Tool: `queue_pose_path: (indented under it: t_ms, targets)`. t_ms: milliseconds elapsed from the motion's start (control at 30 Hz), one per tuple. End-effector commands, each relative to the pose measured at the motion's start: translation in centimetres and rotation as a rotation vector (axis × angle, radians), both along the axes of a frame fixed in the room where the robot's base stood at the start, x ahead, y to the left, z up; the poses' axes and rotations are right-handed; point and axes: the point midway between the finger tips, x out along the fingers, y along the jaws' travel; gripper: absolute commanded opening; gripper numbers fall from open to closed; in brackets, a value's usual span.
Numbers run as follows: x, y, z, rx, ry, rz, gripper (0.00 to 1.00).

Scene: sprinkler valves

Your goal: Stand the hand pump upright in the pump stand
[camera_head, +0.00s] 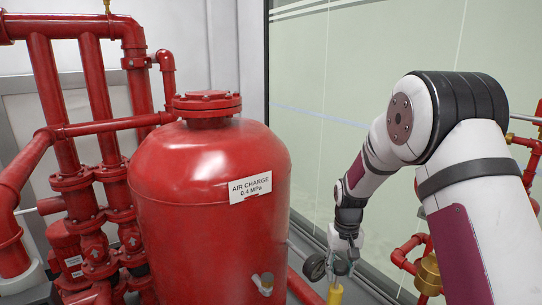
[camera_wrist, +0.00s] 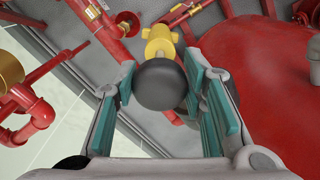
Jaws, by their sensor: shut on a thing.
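My gripper (camera_head: 345,258) points down beside the red tank, low in the head view. In the wrist view its teal-padded fingers (camera_wrist: 160,88) are shut on the hand pump, around its dark rounded handle (camera_wrist: 163,86). The pump's yellow body (camera_wrist: 160,38) extends beyond the handle, away from the palm. I cannot make out the pump stand, or whether the pump touches anything below.
The big red tank (camera_head: 205,185) labelled "AIR CHARGE" stands close left of my gripper. Red pipes and valves (camera_head: 90,200) fill the far left. A brass valve on red piping (camera_head: 428,272) is at right. A glass wall (camera_head: 365,100) stands behind; grey floor (camera_wrist: 225,22) shows below.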

Motion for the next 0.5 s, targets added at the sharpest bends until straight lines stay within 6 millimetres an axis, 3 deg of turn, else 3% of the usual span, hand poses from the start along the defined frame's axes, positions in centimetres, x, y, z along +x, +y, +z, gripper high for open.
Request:
queue_pose_path:
  t_ms: [500]
  targets:
    - [0.0,0.0,4.4,0.000,-0.003,0.001,0.00]
